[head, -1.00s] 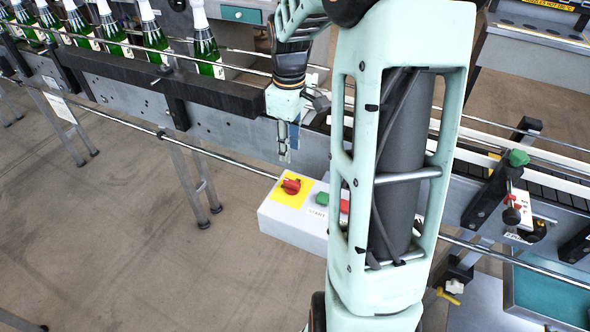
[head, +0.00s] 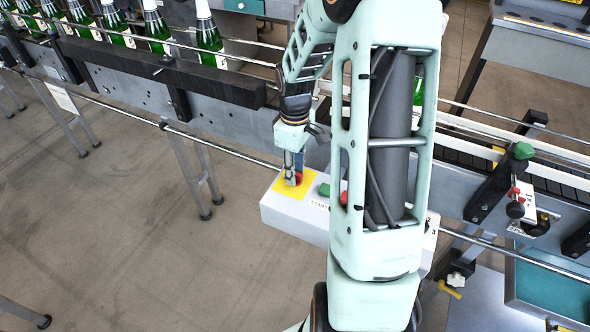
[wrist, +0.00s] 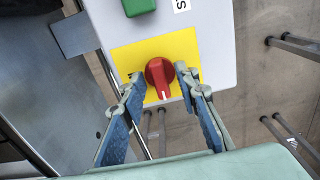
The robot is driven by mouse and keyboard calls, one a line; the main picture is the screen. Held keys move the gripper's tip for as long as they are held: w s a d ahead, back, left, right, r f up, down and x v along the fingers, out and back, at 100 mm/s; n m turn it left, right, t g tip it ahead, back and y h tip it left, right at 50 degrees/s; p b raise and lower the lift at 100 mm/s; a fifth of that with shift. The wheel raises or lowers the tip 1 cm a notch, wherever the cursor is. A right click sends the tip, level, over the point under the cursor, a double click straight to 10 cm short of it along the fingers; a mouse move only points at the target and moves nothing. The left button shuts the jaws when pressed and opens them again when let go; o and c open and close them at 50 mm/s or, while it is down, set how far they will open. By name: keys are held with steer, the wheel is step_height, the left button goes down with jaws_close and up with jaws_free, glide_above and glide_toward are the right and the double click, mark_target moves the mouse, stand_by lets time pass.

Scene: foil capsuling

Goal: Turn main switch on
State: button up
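The main switch is a red rotary knob on a yellow plate (wrist: 128,57) at the end of a white control box (head: 290,216). In the wrist view the red knob (wrist: 160,74) lies between my two open fingers, its pointer ridge toward the bottom of the picture. My gripper (wrist: 163,86) is open around the knob, with a gap showing on both sides. In the head view my gripper (head: 294,172) is low over the yellow plate, and the fingers partly hide the knob.
A green start button (head: 324,190) and a red button (head: 344,198) sit right of the switch on the same box. A steel rail (head: 235,153) runs behind the box. Green bottles (head: 210,42) stand on the conveyor at upper left.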

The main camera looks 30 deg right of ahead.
steer(key=shift+c, duration=0.4)
jaws_close()
steer(key=shift+m, duration=0.3)
steer(key=m+b, duration=0.1)
steer(key=m, duration=0.6)
steer(key=shift+b, duration=0.35)
steer(key=m, duration=1)
steer(key=shift+m, duration=0.3)
